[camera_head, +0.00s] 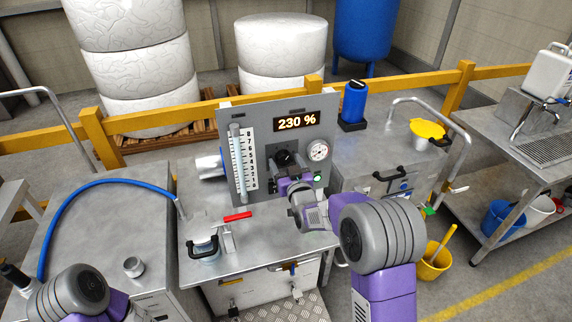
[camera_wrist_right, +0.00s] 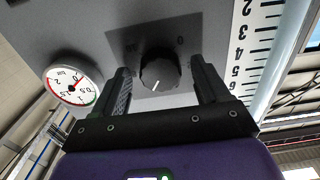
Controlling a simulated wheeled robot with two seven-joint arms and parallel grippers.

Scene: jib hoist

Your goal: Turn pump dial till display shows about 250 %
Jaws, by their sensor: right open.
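The black pump dial (camera_wrist_right: 160,72) with a white pointer line shows in the right wrist view. My right gripper (camera_wrist_right: 162,84) is open, with one finger on each side of the dial and a visible gap to it.
A scaled sight tube (camera_head: 238,165) is on the left. A red-handled lever (camera_head: 237,217) and clamp lid (camera_head: 204,246) are on the steel bench. A blue bottle (camera_head: 354,103) stands behind right.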

